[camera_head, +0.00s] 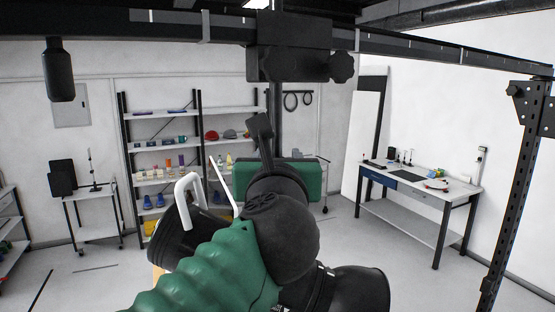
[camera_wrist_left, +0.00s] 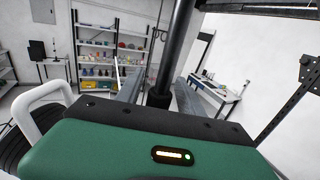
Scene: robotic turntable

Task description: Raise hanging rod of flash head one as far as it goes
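A dark hanging rod (camera_head: 275,108) drops from a black clamp block (camera_head: 288,52) on the overhead rail. The clamp has a black knob (camera_head: 342,67) on its right. My left gripper (camera_head: 267,130) is raised at the rod, below the clamp. In the left wrist view its two grey fingers (camera_wrist_left: 161,82) lie either side of the rod (camera_wrist_left: 182,28), above or level with a black collar (camera_wrist_left: 159,96). They look parted, with a narrow gap to the rod. The gripper's green housing hides what is below. No flash head is clearly identifiable. My right gripper is not in view.
The overhead rail (camera_head: 420,47) spans the top, with a perforated post (camera_head: 515,190) at right. A black cylinder (camera_head: 60,72) hangs at far left. A white loop (camera_head: 190,184) is close to my arm. Shelves (camera_head: 160,148) and a workbench (camera_head: 425,195) stand behind.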

